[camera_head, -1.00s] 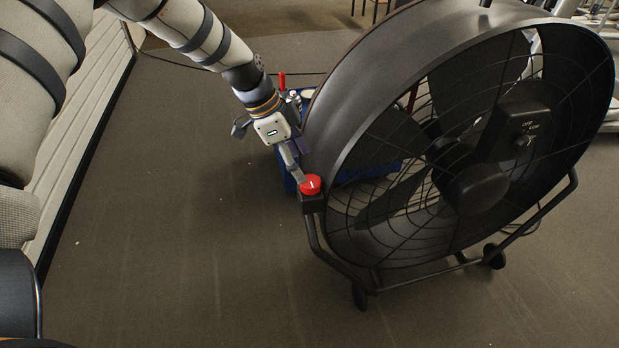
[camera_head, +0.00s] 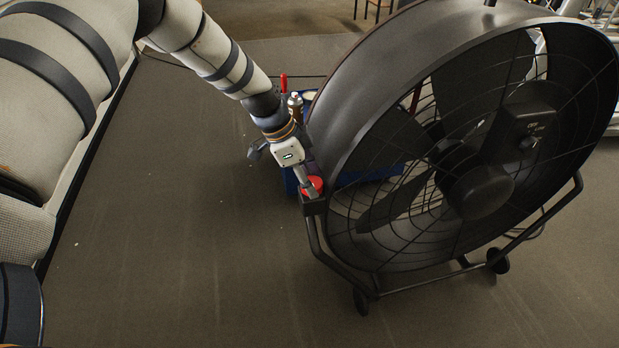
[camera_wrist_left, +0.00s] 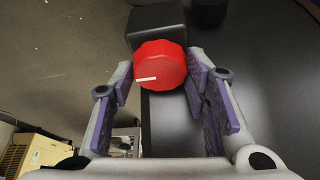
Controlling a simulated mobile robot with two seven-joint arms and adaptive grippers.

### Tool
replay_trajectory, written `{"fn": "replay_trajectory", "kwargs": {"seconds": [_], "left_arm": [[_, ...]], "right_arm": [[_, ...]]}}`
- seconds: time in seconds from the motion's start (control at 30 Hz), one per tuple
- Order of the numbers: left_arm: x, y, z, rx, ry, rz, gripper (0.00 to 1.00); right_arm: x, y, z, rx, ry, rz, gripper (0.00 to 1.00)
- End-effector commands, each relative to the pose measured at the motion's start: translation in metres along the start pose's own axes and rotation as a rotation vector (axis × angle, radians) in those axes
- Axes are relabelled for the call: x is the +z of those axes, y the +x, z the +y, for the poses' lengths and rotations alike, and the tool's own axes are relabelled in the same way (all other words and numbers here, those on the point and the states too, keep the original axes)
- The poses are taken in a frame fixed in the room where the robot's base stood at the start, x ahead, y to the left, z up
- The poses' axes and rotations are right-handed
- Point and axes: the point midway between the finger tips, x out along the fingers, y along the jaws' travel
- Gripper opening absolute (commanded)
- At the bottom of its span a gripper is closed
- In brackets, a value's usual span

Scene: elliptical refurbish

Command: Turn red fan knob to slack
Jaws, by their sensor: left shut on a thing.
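The red knob (camera_head: 316,183) sits on a small black box (camera_head: 314,206) at the left side of the large black drum fan (camera_head: 390,95). My left gripper (camera_head: 306,186) reaches down onto the knob and is shut on it. In the left wrist view the red knob (camera_wrist_left: 163,62) lies between the purple pads of my left gripper (camera_wrist_left: 160,74), one on each side. The knob's white mark (camera_wrist_left: 146,79) points left in that view. In the head view the fingers partly cover the knob. My right gripper is not in view.
A blue box (camera_head: 350,175) with a red-handled tool (camera_head: 284,83) and a bottle (camera_head: 295,104) stands behind my left gripper. The fan's tube frame (camera_head: 345,268) and wheels (camera_head: 361,300) stand on the floor. The floor left of the fan is clear.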

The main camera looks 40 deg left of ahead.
Motion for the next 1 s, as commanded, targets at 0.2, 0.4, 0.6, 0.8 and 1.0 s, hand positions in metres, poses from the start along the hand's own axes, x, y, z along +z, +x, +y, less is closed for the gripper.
{"fn": "replay_trajectory", "kwargs": {"seconds": [0.2,0.4,0.6,0.8,1.0], "left_arm": [[-0.001,-0.002,0.000,-0.021,-0.048,0.001,0.14],[-0.002,-0.004,0.001,-0.073,-0.169,0.002,0.14],[-0.003,-0.005,0.002,-0.144,-0.337,0.002,0.14],[-0.003,-0.004,0.003,-0.212,-0.504,0.002,0.14],[-0.003,-0.002,0.003,-0.271,-0.648,0.001,0.14]], "right_arm": [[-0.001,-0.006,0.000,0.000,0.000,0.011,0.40],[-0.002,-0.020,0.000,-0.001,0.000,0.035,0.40],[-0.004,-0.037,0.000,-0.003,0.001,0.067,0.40],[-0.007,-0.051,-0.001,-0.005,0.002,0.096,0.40],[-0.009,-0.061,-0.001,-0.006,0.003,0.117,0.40]]}}
